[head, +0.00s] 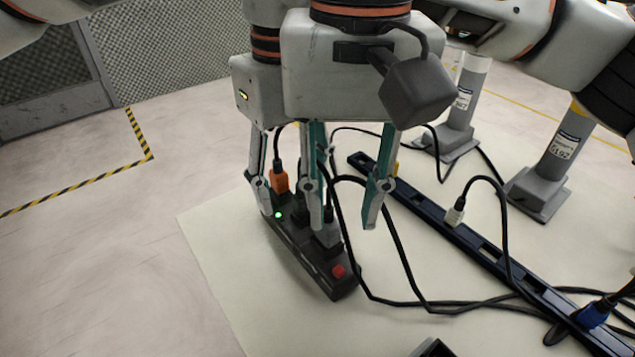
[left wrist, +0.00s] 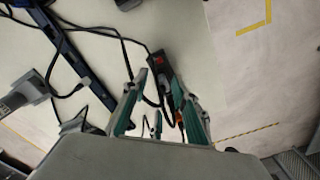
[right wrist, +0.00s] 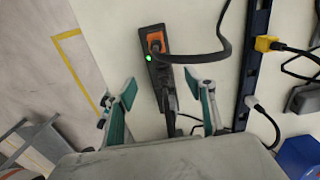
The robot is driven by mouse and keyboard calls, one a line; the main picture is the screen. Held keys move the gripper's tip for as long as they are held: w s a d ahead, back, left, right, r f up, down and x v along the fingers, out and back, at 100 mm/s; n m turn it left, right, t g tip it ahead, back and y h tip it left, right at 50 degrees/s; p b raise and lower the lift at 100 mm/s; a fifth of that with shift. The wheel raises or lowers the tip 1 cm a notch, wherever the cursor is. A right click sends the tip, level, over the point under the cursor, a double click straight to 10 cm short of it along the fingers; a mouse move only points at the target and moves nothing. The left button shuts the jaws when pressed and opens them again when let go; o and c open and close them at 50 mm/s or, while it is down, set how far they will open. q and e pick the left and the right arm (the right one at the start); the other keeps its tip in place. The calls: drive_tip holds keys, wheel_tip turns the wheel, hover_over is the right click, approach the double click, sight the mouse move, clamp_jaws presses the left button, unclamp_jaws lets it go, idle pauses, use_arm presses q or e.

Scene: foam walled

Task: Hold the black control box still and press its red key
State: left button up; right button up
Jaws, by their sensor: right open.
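The black control box (head: 318,268) lies on the pale mat, with a red key (head: 338,271) at its near end and a lit green lamp (head: 278,214) at its far end. The red key also shows in the left wrist view (left wrist: 158,60). An orange plug (head: 280,182) stands in the box, with dark plugs beside it. My left gripper (head: 346,210) is open above the box's right side, short of the key. My right gripper (head: 286,190) is open at the far end, its fingers either side of the box in the right wrist view (right wrist: 160,98). Contact cannot be told.
A long dark blue rail (head: 470,245) with plugs lies right of the box. Black cables loop between them. Two grey posts (head: 545,165) stand at the back right. The floor left of the mat (head: 215,240) is clear.

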sight(295, 212)
wheel_tip(295, 212, down, 7)
drive_tip(key=shift+r, duration=0.1)
idle(0.3)
use_arm(q)
drive_tip(key=shift+w, duration=0.1)
use_arm(e)
drive_tip(key=c, duration=1.4)
use_arm(q)
clamp_jaws()
use_arm(e)
drive_tip(key=shift+o, duration=0.2)
drive_tip(key=shift+s, duration=0.1)
